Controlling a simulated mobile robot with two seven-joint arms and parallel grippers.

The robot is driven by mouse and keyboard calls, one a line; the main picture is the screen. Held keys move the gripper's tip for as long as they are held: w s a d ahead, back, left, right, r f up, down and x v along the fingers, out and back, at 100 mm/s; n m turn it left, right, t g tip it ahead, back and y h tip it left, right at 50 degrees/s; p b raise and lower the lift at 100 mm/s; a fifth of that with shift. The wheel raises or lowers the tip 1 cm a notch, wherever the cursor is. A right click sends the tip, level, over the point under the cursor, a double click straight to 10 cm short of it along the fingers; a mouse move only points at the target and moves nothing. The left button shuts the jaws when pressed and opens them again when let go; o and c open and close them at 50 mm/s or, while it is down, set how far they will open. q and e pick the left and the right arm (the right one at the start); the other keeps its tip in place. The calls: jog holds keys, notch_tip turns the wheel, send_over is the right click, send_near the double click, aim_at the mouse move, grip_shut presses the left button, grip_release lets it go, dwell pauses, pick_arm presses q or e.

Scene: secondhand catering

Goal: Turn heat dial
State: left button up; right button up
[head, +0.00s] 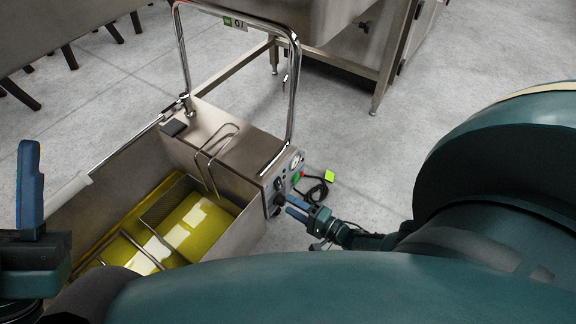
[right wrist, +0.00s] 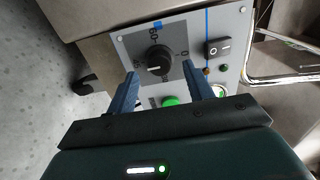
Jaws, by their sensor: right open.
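The heat dial (right wrist: 159,60) is a round black knob on a dark square plate with printed marks, on the grey control panel (right wrist: 232,40) of a steel fryer. In the head view the dial (head: 279,199) shows small on the panel's near end, partly covered. My right gripper (right wrist: 162,76) is open in the right wrist view, its blue fingers on either side of the dial's lower part with gaps between. It also shows in the head view (head: 297,205), at the panel. My left gripper (head: 30,185) shows one blue finger at the left edge, away from the dial.
The fryer's basin (head: 243,228) holds yellow oil and stands left of my right gripper. A black rocker switch (right wrist: 218,47) and a green button (right wrist: 170,101) sit near the dial. A tall metal rail (head: 293,90) rises over the fryer. A steel table (head: 375,75) stands behind.

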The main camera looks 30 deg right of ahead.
pick_arm(q)
jog(key=f+n+y, duration=0.2)
jog(key=shift+w+d+f+n+y+p, duration=0.1)
jog(key=shift+w+f+n+y+p, duration=0.05)
jog(key=shift+w+n+y+p, duration=0.2)
pick_arm(e)
jog(key=v, duration=1)
jog(key=shift+s, duration=0.3)
pick_arm(q)
jog(key=shift+s+r, duration=0.15)
jog(key=shift+r, duration=0.05)
pick_arm(e)
jog(key=shift+d, duration=0.1)
